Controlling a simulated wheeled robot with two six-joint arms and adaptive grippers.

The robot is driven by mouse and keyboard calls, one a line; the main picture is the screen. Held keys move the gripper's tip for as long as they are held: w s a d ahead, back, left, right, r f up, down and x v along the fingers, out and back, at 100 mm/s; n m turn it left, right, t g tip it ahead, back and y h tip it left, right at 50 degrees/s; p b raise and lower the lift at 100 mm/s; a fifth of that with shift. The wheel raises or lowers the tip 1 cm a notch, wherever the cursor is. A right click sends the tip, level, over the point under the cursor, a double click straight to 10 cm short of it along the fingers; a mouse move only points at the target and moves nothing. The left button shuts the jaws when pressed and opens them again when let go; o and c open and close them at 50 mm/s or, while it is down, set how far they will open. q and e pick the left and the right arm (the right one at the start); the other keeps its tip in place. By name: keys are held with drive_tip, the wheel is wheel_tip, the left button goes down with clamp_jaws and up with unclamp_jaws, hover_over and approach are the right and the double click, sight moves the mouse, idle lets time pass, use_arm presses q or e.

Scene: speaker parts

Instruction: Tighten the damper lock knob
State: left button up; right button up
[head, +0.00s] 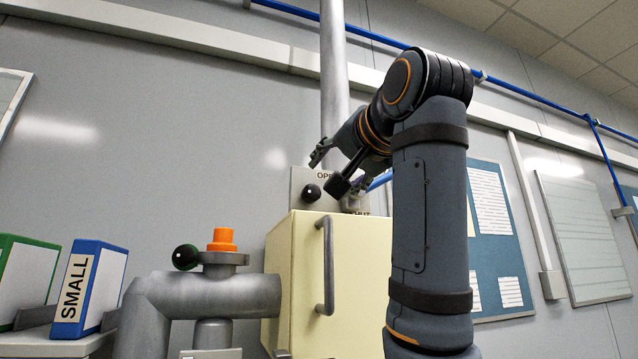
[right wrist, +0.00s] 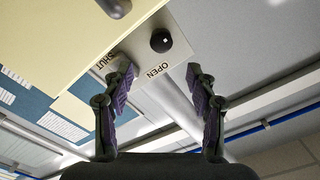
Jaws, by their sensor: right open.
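A round black knob (head: 312,193) with a light spot sits on a grey plate (head: 299,181) marked OPEN and SHUT, behind the cream cabinet's top. The right wrist view shows the same knob (right wrist: 161,41) and plate (right wrist: 150,72), upside down. My right gripper (head: 328,170) is open and empty in front of the plate. In the right wrist view, the knob lies beyond the open fingertips (right wrist: 160,74), between their lines and apart from them. In the head view, my gripper hides part of the plate and its lettering. My left gripper is not in view.
A cream cabinet (head: 295,260) with a grey handle (head: 326,265) stands below the plate. A vertical grey duct (head: 334,80) rises behind. Binders (head: 88,290) stand further left.

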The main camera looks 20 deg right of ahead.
sight(313, 191)
drive_tip(key=w, duration=0.2)
drive_tip(key=w+p, duration=0.1)
drive_tip(key=w+a, duration=0.1)
drive_tip(key=w, duration=0.1)
drive_tip(key=shift+w, duration=0.3)
drive_tip(key=w+p, duration=0.1)
drive_tip(key=w, duration=0.1)
drive_tip(key=shift+w+p, duration=0.3)
drive_tip(key=shift+w, duration=0.1)
drive_tip(key=shift+w+d+f, duration=0.1)
drive_tip(key=shift+w+d, duration=0.05)
drive_tip(key=shift+c, duration=0.5)
drive_tip(key=c, duration=1.1)
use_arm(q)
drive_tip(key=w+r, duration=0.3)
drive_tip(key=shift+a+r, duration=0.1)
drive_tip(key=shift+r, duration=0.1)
use_arm(e)
drive_tip(key=shift+o, duration=0.2)
